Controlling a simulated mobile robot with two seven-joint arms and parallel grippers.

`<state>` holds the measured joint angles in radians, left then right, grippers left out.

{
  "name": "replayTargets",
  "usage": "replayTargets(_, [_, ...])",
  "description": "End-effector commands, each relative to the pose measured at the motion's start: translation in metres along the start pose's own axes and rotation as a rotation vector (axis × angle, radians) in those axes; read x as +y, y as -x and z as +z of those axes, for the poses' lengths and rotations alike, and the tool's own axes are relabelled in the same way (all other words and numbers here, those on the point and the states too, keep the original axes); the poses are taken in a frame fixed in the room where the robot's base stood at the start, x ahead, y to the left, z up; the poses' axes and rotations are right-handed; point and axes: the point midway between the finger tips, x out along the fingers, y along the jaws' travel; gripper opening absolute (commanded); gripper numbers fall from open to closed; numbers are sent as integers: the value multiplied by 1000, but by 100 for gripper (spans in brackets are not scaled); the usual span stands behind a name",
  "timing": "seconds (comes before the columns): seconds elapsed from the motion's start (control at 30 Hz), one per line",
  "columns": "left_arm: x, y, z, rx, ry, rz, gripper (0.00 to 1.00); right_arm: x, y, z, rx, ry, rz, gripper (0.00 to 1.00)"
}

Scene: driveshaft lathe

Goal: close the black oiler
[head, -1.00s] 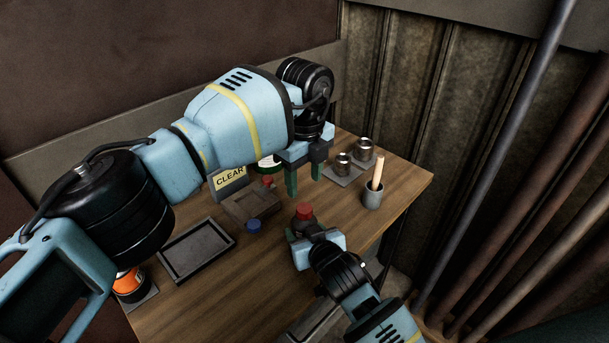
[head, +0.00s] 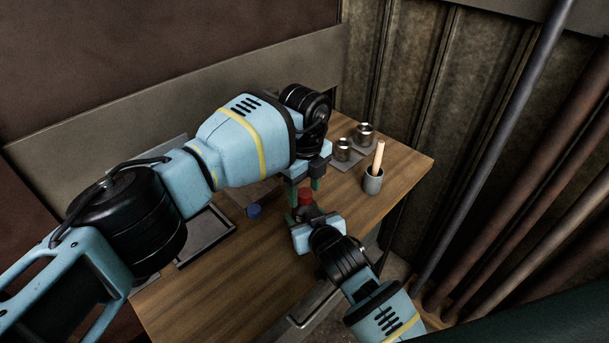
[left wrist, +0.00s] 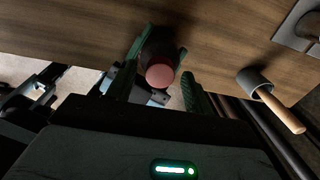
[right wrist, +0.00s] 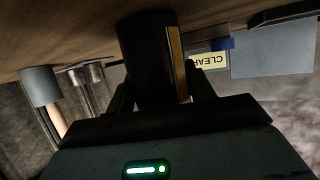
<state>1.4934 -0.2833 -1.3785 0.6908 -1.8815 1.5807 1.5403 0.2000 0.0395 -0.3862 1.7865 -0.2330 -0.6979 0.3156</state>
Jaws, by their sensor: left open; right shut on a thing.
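The black oiler (right wrist: 150,62) is a dark cylinder with a yellow stripe, standing upright. My right gripper (head: 304,221) is shut on its body, and the fingers flank it in the right wrist view. A red cap (head: 305,195) is at the oiler's top, and it also shows as a round disc in the left wrist view (left wrist: 160,75). I cannot tell how tightly it sits. My left gripper (left wrist: 162,62) is open above the oiler and points down. Its green fingers are on either side of the red cap, with a visible gap on the right.
A blue cap (head: 254,211) and a grey tray (head: 207,241) lie left of the oiler. A grey cup (head: 372,183) with a wooden handle and two metal tins (head: 343,150) stand to the right. A yellow CLEAR sign (right wrist: 207,62) shows in the right wrist view. The front tabletop is clear.

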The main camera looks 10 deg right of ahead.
Motion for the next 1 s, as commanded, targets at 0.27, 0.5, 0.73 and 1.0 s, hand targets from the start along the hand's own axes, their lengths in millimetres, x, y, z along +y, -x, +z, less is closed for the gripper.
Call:
replayTargets(0.27, [0, -6, 0, 0, -1, -1, 52, 0, 0, 0, -1, 0, 0, 0])
replayTargets(0.5, [0, -6, 0, 0, -1, -1, 39, 0, 0, 0, -1, 0, 0, 0])
replayTargets(0.73, [0, -6, 0, 0, -1, -1, 8, 0, 0, 0, -1, 0, 0, 0])
replayTargets(1.0, [0, -6, 0, -1, -107, -1, 3, 0, 0, 0, 0, 0, 0, 0])
